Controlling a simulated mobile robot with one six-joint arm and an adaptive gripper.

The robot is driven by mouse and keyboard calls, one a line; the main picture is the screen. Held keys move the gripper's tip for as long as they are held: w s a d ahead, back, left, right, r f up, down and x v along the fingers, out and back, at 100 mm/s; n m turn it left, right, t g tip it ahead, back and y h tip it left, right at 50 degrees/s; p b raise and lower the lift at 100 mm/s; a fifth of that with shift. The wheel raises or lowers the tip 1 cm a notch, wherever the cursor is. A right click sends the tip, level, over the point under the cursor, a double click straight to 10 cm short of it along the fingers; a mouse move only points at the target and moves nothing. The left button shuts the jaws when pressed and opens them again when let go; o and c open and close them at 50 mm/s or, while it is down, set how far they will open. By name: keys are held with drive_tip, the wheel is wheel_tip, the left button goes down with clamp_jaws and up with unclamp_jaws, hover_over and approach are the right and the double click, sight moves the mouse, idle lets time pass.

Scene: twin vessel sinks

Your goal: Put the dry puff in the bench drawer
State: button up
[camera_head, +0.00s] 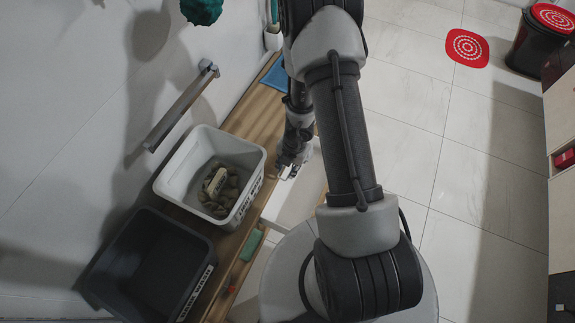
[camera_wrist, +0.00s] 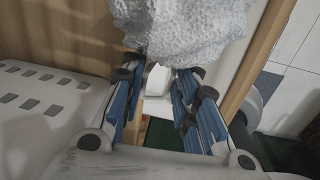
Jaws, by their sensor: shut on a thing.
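The dry puff, a pale grey-white bubbly mass (camera_wrist: 185,25), fills the top of the wrist view, just beyond my fingertips. My gripper (camera_wrist: 157,80) is shut on it by a small white piece (camera_wrist: 156,78) between the fingers. In the head view my gripper (camera_head: 287,172) is over the bench's right edge; the puff is mostly hidden there by my arm. The bench drawer (camera_head: 288,205) stands open beside the bench, with a white inside and wooden edges. My gripper is above its left part. Whether the puff touches the drawer is unclear.
A white bin (camera_head: 171,180) with stone-like lumps and an empty dark bin (camera_head: 108,262) stand on the wooden bench (camera_head: 228,245). A teal block (camera_head: 251,246) lies near the bench edge. A teal puff (camera_head: 202,10) hangs above.

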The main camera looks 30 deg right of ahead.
wheel_tip(320, 180, down, 3)
drive_tip(key=shift+r+b, duration=0.15)
drive_tip(key=shift+b, duration=0.75)
drive_tip(key=o, duration=1)
drive_tip(key=shift+r, duration=0.1)
drive_tip(key=shift+s+d+r, duration=0.1)
drive_tip(key=shift+s+r, duration=0.05)
drive_tip(key=shift+r, duration=1.05)
drive_tip(key=shift+s+d+r, duration=0.1)
drive_tip(key=shift+s+r, duration=0.05)
drive_tip(key=shift+r, duration=1.05)
drive_tip(key=shift+s+d+r, duration=0.1)
drive_tip(key=shift+s+r, duration=0.05)
drive_tip(key=shift+r, duration=1.05)
drive_tip(key=shift+a, duration=0.1)
